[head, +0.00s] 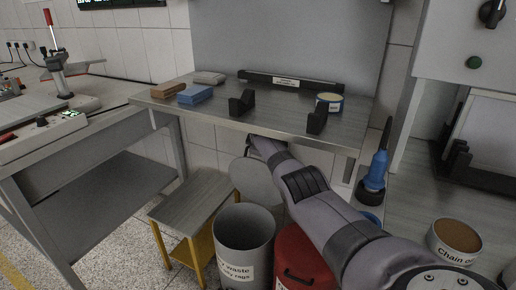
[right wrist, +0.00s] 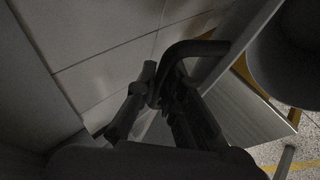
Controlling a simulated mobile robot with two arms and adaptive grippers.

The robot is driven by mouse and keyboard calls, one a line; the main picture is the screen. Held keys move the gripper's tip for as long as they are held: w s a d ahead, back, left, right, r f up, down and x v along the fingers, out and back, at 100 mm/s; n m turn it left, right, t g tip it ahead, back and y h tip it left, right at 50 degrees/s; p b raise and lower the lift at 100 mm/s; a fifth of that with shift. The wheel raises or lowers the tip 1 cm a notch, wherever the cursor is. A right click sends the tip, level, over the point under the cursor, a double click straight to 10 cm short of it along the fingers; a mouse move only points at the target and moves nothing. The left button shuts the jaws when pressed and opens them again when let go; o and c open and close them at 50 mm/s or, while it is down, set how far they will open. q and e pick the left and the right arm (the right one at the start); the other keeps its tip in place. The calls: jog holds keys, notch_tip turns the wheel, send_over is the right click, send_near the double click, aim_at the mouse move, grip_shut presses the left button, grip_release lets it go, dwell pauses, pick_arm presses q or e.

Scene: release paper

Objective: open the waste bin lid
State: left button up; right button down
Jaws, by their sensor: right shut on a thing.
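The grey waste bin (head: 243,246), labelled for waste and oily rags, stands on the floor with its mouth open at the top. Its round grey lid (head: 257,184) stands raised and steeply tilted behind the rim. My right arm reaches over the red bin toward the lid, and its gripper is mostly hidden under the table edge in the head view. In the right wrist view my right gripper (right wrist: 158,103) is shut on a black bent handle (right wrist: 185,50), which appears to join the lid's thin edge-on plate (right wrist: 236,43). My left gripper is not in view.
A red container (head: 302,264) stands right beside the bin. A low step stool (head: 196,200) with yellow legs is to its left. The steel table (head: 225,112) overhangs behind, close above my forearm. A blue bottle (head: 376,171) stands at right.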

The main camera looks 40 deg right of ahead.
jog(key=shift+w, duration=0.1)
jog(key=shift+r, duration=0.1)
jog(key=c, duration=2)
grip_release()
jog(key=shift+o, duration=0.2)
